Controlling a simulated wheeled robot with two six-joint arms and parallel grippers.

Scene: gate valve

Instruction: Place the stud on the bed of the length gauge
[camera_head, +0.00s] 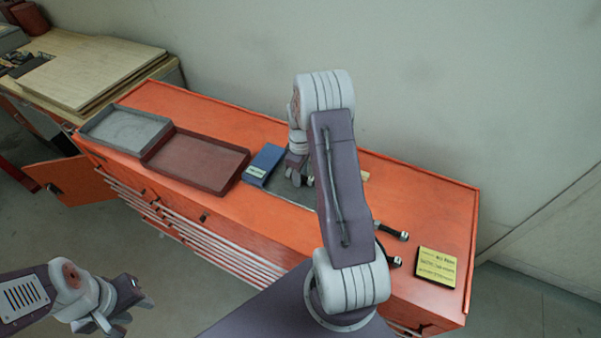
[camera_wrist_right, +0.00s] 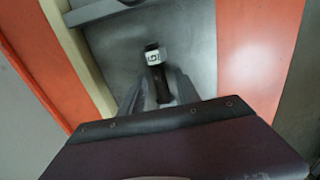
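A stud (camera_wrist_right: 154,57), dark with a pale marked end, lies between the fingers of my right gripper (camera_wrist_right: 160,85) in the right wrist view. Behind it is a grey flat surface (camera_wrist_right: 195,45), seemingly the gauge bed; whether the stud touches it I cannot tell. Small gaps seem to show beside the stud, but whether the fingers touch it is unclear. In the head view my right gripper (camera_head: 299,172) is low over a grey plate (camera_head: 290,192), partly hidden by my arm. My left gripper (camera_head: 134,304) is off the cabinet's front; its fingers are too unclear to judge.
The orange cabinet (camera_head: 220,215) carries a grey tray (camera_head: 120,145), a brown tray (camera_head: 195,165), a blue labelled block (camera_head: 263,164) and a yellow label card (camera_head: 436,266). Another dark stud (camera_head: 391,231) lies at the right, with a further dark piece partly hidden by my arm.

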